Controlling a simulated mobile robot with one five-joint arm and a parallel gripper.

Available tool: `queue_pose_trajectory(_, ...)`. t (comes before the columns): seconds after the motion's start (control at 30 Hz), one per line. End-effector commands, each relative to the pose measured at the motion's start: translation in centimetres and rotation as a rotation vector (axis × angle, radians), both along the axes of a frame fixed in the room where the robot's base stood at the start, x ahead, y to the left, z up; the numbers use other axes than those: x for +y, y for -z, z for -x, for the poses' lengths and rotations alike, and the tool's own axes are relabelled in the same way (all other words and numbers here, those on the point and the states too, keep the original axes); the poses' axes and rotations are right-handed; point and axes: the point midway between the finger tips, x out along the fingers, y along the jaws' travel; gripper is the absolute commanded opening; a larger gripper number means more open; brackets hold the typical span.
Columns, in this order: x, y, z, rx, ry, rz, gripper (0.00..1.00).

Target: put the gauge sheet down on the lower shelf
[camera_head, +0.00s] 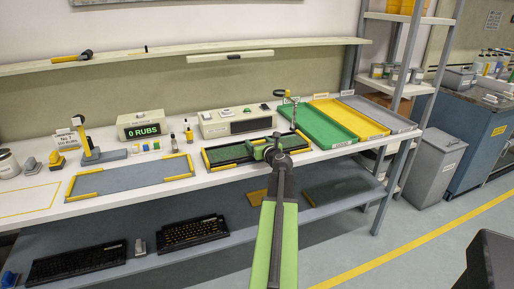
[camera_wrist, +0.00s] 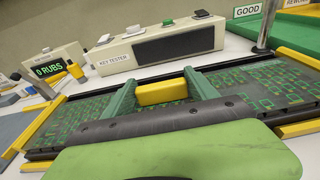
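The gauge sheet (camera_head: 228,153) is a dark panel with a green key pattern, at the black key tester bed on the bench. In the wrist view the sheet (camera_wrist: 268,92) spreads to both sides of my fingers, with a yellow block (camera_wrist: 162,92) at its middle. My gripper (camera_head: 272,148) is over the sheet; its green fingers (camera_wrist: 160,90) press against both sides of that block. I cannot tell whether the sheet touches the bed. The lower shelf (camera_head: 190,262) runs under the bench; my arm hides part of it.
Two black keyboards (camera_head: 78,262) (camera_head: 193,232) lie on the lower shelf's left and middle. A brown board (camera_head: 258,197) lies farther right. Green, yellow and grey trays (camera_head: 318,124) fill the bench's right end. The key tester (camera_head: 236,121) stands behind the bed.

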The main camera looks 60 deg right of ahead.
Motion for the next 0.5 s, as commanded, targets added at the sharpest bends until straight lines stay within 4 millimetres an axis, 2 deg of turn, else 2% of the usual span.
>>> queue_pose_trajectory(0.03,0.01,0.00,0.01,0.000,0.000,0.000,0.59)
queue_pose_trajectory(0.4,0.01,0.00,0.01,0.000,0.000,0.000,0.11)
queue_pose_trajectory(0.5,0.01,-0.01,0.01,0.000,0.000,0.000,0.00)
